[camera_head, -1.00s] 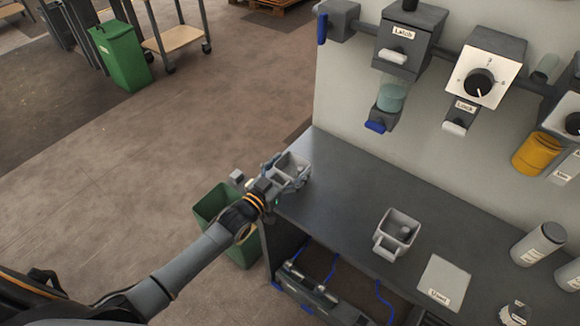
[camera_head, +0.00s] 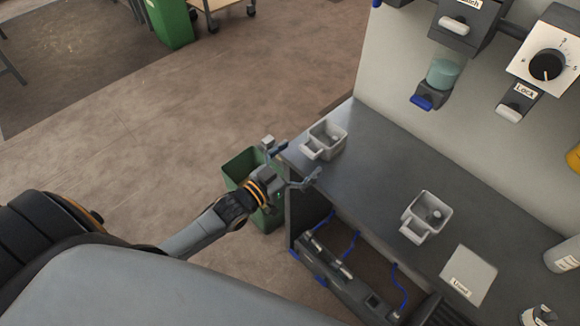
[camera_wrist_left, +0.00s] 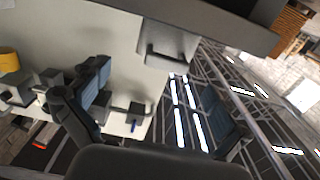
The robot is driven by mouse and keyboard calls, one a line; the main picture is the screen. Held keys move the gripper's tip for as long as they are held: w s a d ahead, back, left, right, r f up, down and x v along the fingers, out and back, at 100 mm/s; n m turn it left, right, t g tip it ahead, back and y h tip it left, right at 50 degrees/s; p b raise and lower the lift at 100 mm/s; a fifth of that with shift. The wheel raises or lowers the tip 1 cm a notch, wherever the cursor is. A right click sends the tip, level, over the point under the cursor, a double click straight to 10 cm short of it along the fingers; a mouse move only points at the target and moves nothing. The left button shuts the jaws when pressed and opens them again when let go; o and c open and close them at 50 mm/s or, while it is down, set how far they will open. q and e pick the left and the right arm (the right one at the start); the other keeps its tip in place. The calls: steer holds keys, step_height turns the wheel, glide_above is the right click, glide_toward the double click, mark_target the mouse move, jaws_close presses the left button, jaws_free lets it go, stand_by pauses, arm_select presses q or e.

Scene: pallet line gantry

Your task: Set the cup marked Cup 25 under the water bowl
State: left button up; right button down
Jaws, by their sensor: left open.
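A grey square cup (camera_head: 328,138) with a side handle stands upright on the dark counter (camera_head: 385,150), near its left end. My left gripper (camera_head: 300,162) is open and empty at the counter's edge, its fingers apart just short of this cup's handle. Its spread fingers also show in the left wrist view (camera_wrist_left: 160,105). A second grey cup (camera_head: 430,212) stands further right on the counter. No cup marking is readable. A teal bowl-like part (camera_head: 443,73) with a blue tab hangs on the wall unit above the counter; I cannot tell if it is the water bowl. My right gripper is out of view.
A dial unit (camera_head: 545,62) with a Lock label is on the wall. A pale labelled plate (camera_head: 467,272) lies right of the second cup. A green bin (camera_head: 243,170) stands below the counter's left end. Counter between the cups is clear.

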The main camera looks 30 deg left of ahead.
arm_select(q)
steer(key=v, duration=0.4)
